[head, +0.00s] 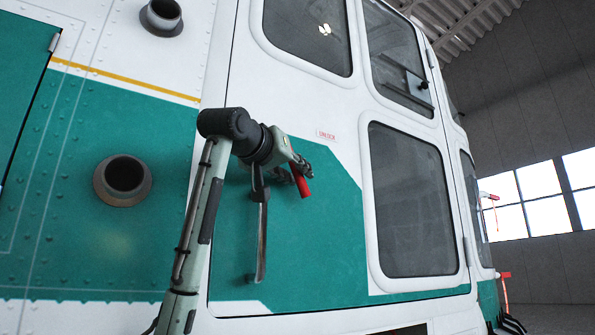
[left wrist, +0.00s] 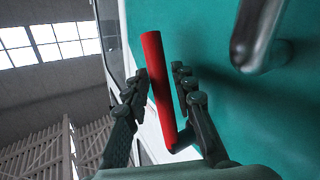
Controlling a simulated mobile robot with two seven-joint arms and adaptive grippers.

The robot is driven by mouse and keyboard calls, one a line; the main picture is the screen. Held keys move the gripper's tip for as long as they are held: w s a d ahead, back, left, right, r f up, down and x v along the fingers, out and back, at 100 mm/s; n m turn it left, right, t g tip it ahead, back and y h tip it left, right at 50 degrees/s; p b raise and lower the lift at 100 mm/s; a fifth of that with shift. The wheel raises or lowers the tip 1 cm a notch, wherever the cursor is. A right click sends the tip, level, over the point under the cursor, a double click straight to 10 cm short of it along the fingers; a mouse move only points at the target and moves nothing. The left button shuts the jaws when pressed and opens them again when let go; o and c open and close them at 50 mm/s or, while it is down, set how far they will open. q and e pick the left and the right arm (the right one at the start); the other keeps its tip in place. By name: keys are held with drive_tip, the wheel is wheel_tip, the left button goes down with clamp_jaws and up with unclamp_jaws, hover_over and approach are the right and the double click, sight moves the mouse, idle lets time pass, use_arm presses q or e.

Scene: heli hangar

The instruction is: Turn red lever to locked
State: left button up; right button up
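The red lever (head: 301,184) is on the teal and white helicopter door (head: 315,245), just beyond my left gripper (head: 300,168) in the head view. In the left wrist view the red lever (left wrist: 159,82) stands slightly tilted between the two dark fingers of my left gripper (left wrist: 162,82). The fingers are spread on either side of it, with narrow gaps showing, so the gripper looks open. The lever's mount is partly hidden by the gripper. A small label with red print (head: 326,135) is above and right of the lever; its text is hard to read. My right gripper is not in view.
A long grey door handle (head: 262,238) hangs below my left wrist, close to it; it also shows at upper right in the left wrist view (left wrist: 256,35). Door windows (head: 412,205) are to the right. Round ports (head: 124,178) stick out at the left.

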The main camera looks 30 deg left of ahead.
use_arm(q)
drive_tip(key=shift+w, duration=0.3)
clamp_jaws()
idle(0.3)
